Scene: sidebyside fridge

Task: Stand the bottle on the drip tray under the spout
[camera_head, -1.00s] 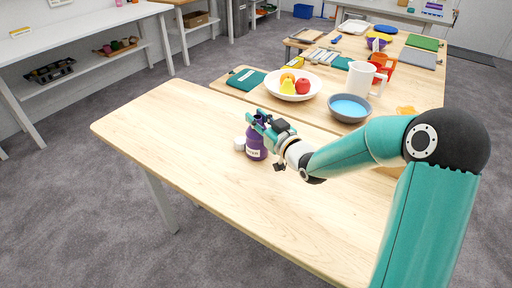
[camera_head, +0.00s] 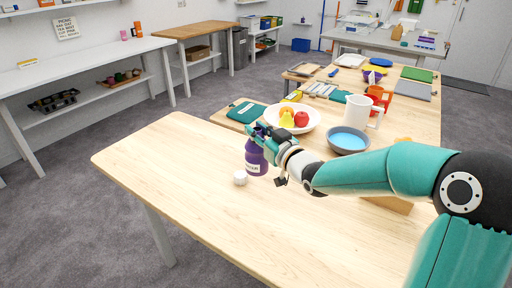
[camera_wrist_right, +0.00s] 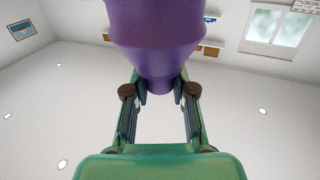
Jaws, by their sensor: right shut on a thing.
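The bottle's base looks just clear of the tabletop, but the gap is hard to judge. My left gripper is not in view. I see no drip tray or spout in these views.
A white cap (camera_head: 240,178) lies on the near table (camera_head: 190,190), close in front of the bottle. Behind are a white fruit bowl (camera_head: 272,116), a blue-filled bowl (camera_head: 348,140) and a white pitcher (camera_head: 357,110). The table's left part is clear.

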